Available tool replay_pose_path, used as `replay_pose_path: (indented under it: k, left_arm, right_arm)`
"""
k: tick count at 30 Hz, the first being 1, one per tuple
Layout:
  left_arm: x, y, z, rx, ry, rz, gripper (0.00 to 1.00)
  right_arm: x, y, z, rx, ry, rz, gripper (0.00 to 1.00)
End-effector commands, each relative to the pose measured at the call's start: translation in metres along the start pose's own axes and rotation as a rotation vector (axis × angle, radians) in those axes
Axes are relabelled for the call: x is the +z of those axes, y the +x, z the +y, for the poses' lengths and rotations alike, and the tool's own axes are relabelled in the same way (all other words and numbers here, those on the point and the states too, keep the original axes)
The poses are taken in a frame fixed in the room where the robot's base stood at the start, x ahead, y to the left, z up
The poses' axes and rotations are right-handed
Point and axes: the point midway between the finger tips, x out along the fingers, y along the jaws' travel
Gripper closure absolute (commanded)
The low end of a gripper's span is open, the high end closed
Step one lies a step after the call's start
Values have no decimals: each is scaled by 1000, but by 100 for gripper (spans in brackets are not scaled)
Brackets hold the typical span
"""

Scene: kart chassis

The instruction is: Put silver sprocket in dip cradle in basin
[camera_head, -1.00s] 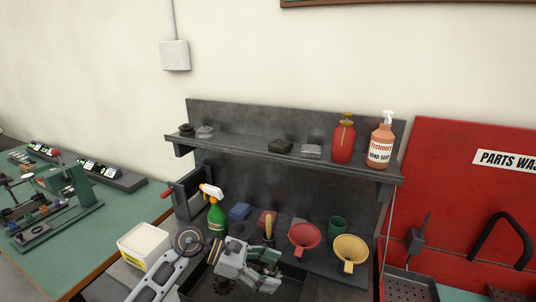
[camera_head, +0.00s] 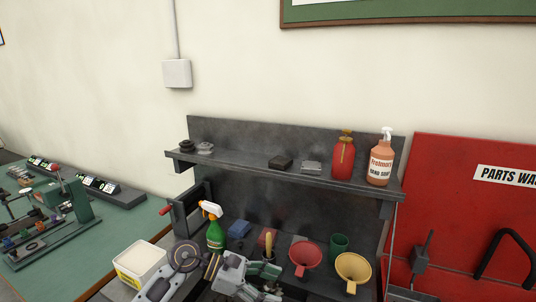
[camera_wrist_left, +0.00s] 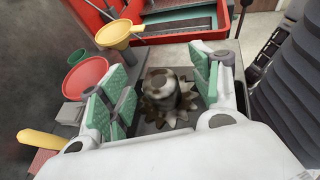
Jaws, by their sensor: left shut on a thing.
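My left gripper (camera_head: 262,280) is low in the middle of the head view. In the left wrist view the left gripper (camera_wrist_left: 155,95) has its green pads on both sides of a toothed sprocket (camera_wrist_left: 160,118) with a raised round hub, and it is shut on it. The sprocket looks dark and worn grey-brown here. In the head view the sprocket cannot be made out behind the gripper. A red basin (camera_wrist_left: 228,18) with grey metal inside shows at the top of the wrist view. I cannot make out the dip cradle. My right gripper is not in view.
A red funnel (camera_head: 305,255) and yellow funnel (camera_head: 352,268) stand right of the gripper; a green spray bottle (camera_head: 215,236) and white tub (camera_head: 140,262) stand left. A shelf (camera_head: 240,166) spans above. The red parts washer (camera_head: 450,200) is at right.

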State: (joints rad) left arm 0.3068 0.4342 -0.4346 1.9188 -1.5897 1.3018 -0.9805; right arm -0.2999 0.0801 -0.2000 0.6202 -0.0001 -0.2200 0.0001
Motion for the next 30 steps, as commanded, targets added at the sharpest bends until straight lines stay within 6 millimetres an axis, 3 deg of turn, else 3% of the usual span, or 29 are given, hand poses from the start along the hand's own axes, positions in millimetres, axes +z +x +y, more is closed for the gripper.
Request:
replay_pose_path:
  k: [30]
  left_arm:
    - [-110,46,0,1,-3,-2,64]
  right_arm:
    - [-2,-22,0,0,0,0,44]
